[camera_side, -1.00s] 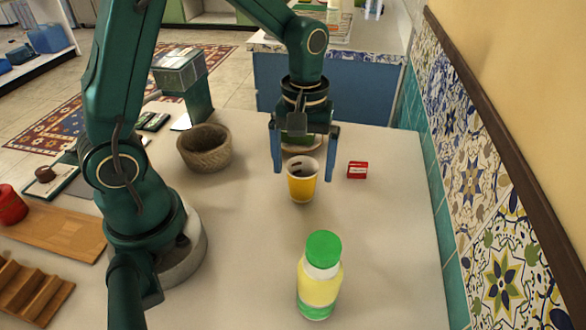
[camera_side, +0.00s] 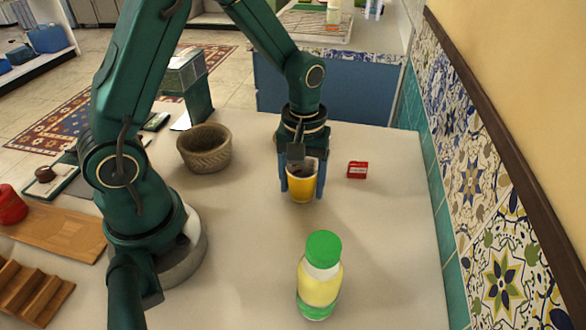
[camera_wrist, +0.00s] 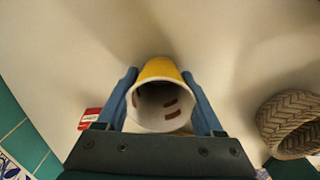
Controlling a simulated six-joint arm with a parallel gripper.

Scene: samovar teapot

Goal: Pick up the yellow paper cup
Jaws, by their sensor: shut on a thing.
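The yellow paper cup (camera_side: 302,187) stands upright on the pale table, with a white upper band and rim. In the wrist view the cup (camera_wrist: 157,71) shows its open mouth, with a few small brown marks inside. My gripper (camera_side: 302,182) points down over the cup, with one blue finger on each side of it. In the wrist view my gripper's (camera_wrist: 163,92) fingers are closed against the cup's sides. Part of the cup's rim is hidden behind my gripper in the side view.
A small red box (camera_side: 357,170) lies right of the cup. A woven-pattern bowl (camera_side: 205,148) stands to the left. A green-capped bottle (camera_side: 319,285) stands in front. A tiled wall (camera_side: 480,190) borders the table's right side. The table between cup and bottle is clear.

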